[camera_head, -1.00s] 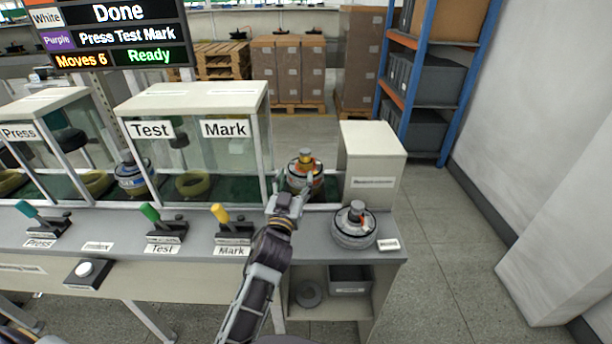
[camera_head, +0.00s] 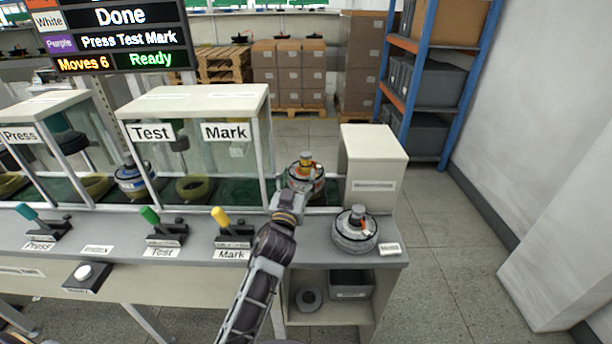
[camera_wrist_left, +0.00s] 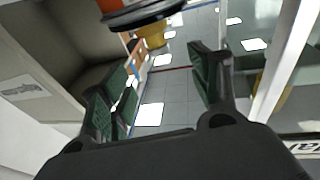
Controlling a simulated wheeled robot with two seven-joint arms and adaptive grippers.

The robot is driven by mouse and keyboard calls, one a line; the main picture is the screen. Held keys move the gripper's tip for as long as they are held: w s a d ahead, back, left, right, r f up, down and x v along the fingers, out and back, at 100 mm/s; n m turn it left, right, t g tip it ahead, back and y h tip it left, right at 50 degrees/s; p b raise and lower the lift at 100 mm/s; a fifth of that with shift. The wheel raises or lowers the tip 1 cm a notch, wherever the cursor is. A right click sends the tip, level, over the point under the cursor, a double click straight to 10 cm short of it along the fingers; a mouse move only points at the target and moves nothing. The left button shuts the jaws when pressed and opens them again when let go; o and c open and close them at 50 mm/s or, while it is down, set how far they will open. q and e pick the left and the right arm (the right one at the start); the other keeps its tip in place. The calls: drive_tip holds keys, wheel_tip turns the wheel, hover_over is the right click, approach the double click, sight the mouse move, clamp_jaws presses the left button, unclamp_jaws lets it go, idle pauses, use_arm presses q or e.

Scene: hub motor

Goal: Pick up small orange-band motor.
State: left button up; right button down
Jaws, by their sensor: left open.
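My right gripper is out of view.
A larger grey motor (camera_head: 355,232) stands at the bench's right end. The beige box (camera_head: 373,165) is close on the right. The Mark station's frame (camera_head: 262,150) is close on the left. Levers (camera_head: 228,224) line the bench front. A blue-white motor (camera_head: 133,180) sits further left.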

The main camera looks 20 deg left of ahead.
sight(305, 158)
use_arm(q)
drive_tip(key=shift+w+a+r, duration=0.1)
drive_tip(key=shift+w+r, duration=0.05)
drive_tip(key=shift+w, duration=0.85)
drive_tip(key=shift+w+a+r, duration=0.1)
drive_tip(key=shift+w, duration=0.95)
drive_tip(key=shift+w+a+r, duration=0.1)
drive_tip(key=shift+w+r, duration=0.05)
drive_tip(key=shift+w, duration=0.85)
drive_tip(key=shift+w, duration=0.15)
drive_tip(key=shift+w+a+r, duration=0.1)
drive_tip(key=shift+w+r, duration=0.05)
drive_tip(key=shift+w, duration=1.1)
drive_tip(key=shift+w+r, duration=0.15)
drive_tip(key=shift+w, duration=1.05)
clamp_jaws()
drive_tip(key=shift+r, duration=0.2)
